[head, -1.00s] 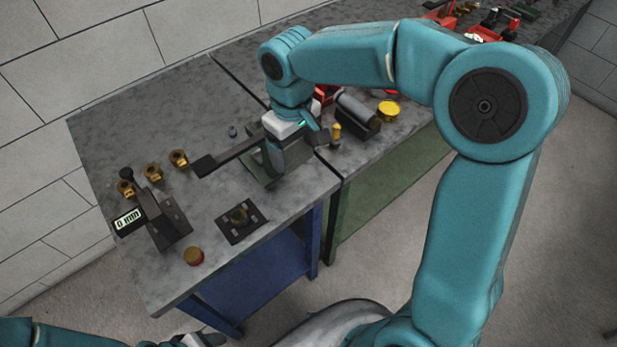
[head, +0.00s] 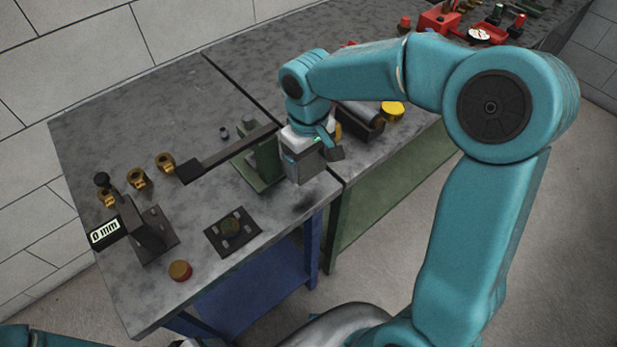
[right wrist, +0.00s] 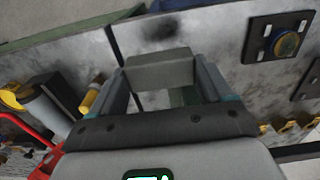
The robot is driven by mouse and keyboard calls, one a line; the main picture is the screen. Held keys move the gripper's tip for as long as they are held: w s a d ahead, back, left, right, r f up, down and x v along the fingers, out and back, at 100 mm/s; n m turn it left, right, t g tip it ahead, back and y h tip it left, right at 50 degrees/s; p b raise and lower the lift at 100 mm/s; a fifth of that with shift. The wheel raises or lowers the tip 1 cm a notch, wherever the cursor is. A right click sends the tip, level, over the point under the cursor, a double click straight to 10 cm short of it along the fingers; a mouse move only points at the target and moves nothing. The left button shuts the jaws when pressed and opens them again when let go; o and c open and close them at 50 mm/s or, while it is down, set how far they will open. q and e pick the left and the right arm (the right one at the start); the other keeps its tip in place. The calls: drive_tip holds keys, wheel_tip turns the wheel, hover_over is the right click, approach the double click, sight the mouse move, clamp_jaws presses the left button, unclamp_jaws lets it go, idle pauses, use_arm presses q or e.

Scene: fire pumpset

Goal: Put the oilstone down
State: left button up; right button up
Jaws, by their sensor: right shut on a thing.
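The oilstone, a plain grey block, is between the fingers of my right gripper (head: 304,168). In the right wrist view the oilstone (right wrist: 160,70) spans the gap between both fingertips of the right gripper (right wrist: 162,78). The gripper is shut on it and points down over the front right part of the grey bench top (head: 120,290). A dark shadow on the bench lies apart from the block, so it appears held above the surface. Only a sliver of my left gripper (head: 186,343) shows at the bottom edge; its jaws cannot be made out.
A green stand (head: 262,165) with a long dark bar (head: 230,153) is close to the gripper's left. Bare bench lies around the shadow.

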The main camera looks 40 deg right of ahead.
sight(309, 165)
wheel_tip(309, 165, down, 7)
drive_tip(key=shift+w+d+r, duration=0.1)
drive_tip(key=shift+r, duration=0.1)
drive_tip(key=shift+f, duration=0.1)
drive_tip(key=o, duration=1.2)
wheel_tip(309, 165, up, 12)
drive_tip(key=shift+r, duration=0.2)
drive_tip(key=shift+f, duration=0.1)
